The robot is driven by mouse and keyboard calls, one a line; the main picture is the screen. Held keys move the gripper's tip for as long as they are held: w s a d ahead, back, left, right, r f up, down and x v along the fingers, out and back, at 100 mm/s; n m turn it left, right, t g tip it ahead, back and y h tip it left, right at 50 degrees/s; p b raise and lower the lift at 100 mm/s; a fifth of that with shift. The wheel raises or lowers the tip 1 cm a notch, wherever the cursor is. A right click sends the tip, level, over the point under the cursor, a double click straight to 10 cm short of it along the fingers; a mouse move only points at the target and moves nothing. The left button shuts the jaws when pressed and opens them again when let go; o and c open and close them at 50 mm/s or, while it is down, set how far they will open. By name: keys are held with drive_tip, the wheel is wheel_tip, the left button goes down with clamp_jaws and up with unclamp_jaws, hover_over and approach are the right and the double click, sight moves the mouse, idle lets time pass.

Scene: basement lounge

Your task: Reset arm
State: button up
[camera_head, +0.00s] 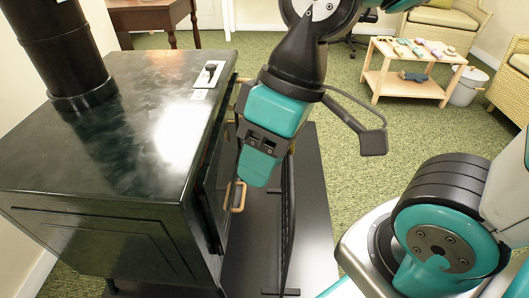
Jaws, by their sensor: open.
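My arm reaches down from the top of the head view, and my teal and black gripper (257,166) points downward beside the front of a dark green stove (110,120). The gripper is open, and I see nothing held in it. Its fingers are seen mostly from behind, so the gap between them is hidden. A tan handle (238,197) on the stove's front shows just below and left of the gripper. I cannot tell whether they touch. A black upright panel (288,215) stands right of the handle; its link to the stove is partly hidden by the gripper.
A black pipe (60,50) rises from the stove top, which bears a small lever on a pale plate (208,75). A black floor pad (315,210) lies before the stove. Green carpet is clear toward a wooden table (405,85), a white bin (467,87) and wicker chairs (445,22).

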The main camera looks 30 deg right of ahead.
wheel_tip(320, 180, up, 30)
drive_tip(key=p, duration=2.9)
drive_tip(key=shift+s+p, duration=0.2)
drive_tip(key=shift+p, duration=0.2)
